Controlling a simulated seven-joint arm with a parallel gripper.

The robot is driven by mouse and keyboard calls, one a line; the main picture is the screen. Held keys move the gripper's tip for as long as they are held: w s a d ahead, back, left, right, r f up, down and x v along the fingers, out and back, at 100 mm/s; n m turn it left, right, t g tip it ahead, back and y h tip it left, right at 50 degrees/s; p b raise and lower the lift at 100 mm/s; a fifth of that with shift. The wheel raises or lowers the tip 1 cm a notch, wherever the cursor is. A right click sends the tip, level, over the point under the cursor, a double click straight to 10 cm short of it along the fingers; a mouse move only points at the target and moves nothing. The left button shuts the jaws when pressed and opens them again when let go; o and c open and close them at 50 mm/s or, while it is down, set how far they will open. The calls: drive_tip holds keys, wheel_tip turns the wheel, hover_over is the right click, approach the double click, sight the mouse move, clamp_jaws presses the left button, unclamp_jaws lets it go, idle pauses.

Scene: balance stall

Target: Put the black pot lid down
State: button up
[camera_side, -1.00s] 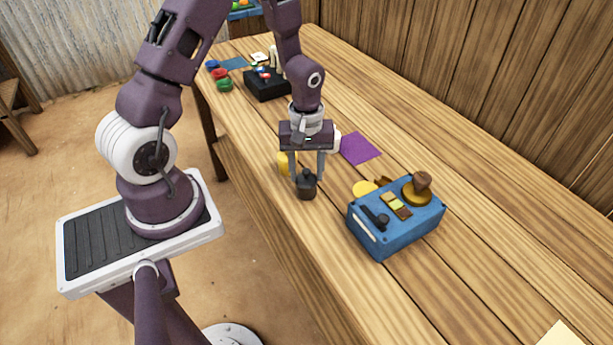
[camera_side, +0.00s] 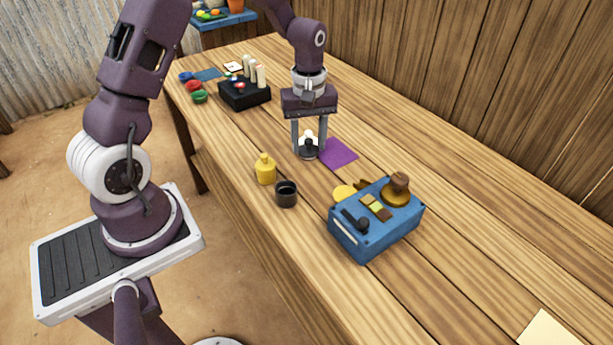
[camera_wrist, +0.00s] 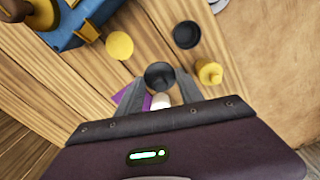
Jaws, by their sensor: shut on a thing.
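My gripper (camera_side: 309,149) is shut on the black pot lid (camera_side: 308,153), a small dark disc with a knob. In the wrist view the lid (camera_wrist: 160,75) sits between my two fingertips. The black pot (camera_side: 286,195) stands open on the table, nearer the front edge, apart from the lid; it also shows in the wrist view (camera_wrist: 187,35). The purple square (camera_side: 340,154) lies just right of the lid in the side view. I cannot tell whether the lid touches the table.
A yellow bottle (camera_side: 265,170) stands beside the pot. A white thing (camera_wrist: 161,101) is close behind the lid. A blue box (camera_side: 375,222) and yellow disc (camera_side: 344,191) lie to the right. A black box (camera_side: 244,94) and small coloured bowls (camera_side: 193,86) are farther back.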

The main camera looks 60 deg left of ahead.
sight(313, 181)
drive_tip(key=f, duration=0.3)
drive_tip(key=w+f, duration=0.1)
drive_tip(key=f, duration=0.7)
drive_tip(key=shift+w+a+f, duration=0.1)
drive_tip(key=shift+w+a, duration=0.05)
drive_tip(key=shift+w, duration=0.2)
drive_tip(key=shift+f, duration=0.1)
drive_tip(key=o, duration=1.4)
